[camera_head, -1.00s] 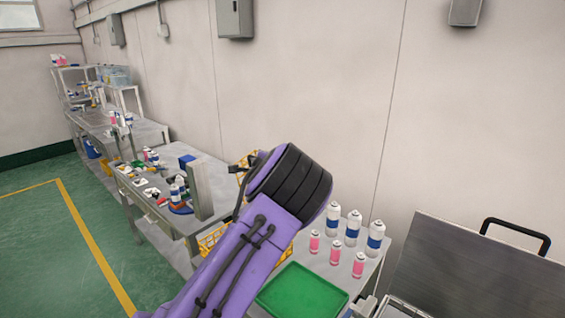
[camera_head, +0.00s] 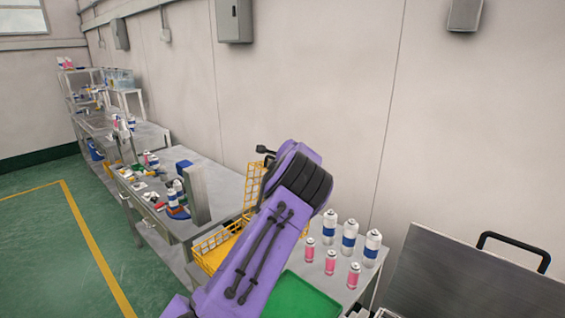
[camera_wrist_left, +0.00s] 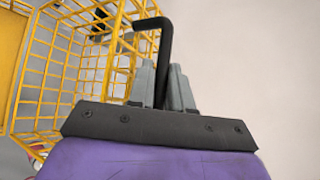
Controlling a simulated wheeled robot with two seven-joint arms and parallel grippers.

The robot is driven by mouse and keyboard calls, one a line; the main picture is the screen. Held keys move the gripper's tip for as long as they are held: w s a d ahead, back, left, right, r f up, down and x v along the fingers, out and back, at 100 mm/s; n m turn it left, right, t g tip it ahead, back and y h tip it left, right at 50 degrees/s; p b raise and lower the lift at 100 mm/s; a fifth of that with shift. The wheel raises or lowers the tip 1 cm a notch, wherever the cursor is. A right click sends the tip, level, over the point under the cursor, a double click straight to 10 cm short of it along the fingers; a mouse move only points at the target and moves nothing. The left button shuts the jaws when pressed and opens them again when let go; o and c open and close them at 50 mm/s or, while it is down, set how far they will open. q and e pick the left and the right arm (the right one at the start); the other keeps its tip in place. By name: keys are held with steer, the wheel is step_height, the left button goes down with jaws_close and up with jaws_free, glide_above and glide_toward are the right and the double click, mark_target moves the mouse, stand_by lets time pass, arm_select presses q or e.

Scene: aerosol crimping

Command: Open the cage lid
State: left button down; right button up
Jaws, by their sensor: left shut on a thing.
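The yellow wire cage (camera_head: 215,250) stands at the end of the workbench, partly hidden by my left arm. A yellow mesh panel, apparently its lid (camera_head: 253,184), stands raised above it behind the arm. In the left wrist view, yellow wire mesh (camera_wrist_left: 75,60) fills the left and upper left. My left gripper (camera_wrist_left: 168,85) is shut on a black bent handle (camera_wrist_left: 164,45), which rises from between the grey fingers. In the head view the left fingers are hidden behind my purple forearm. My right gripper is not in view.
White-blue cans (camera_head: 349,238) and pink cans (camera_head: 331,262) stand on a table right of my arm, beside a green tray (camera_head: 298,298). A metal lid with a black handle (camera_head: 515,245) is at far right. A cluttered workbench (camera_head: 212,180) stands left.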

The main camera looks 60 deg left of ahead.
arm_select(q)
steer(key=shift+f, duration=0.15)
steer(key=c, duration=1.2)
jaws_free()
steer(key=shift+o, duration=0.2)
steer(key=shift+d+b, duration=0.25)
steer(key=shift+b, duration=0.05)
steer(key=b+v, duration=0.4)
steer(key=v, duration=0.6)
steer(key=shift+s+a, duration=0.1)
steer(key=shift+a, duration=0.1)
steer(key=shift+d, duration=0.1)
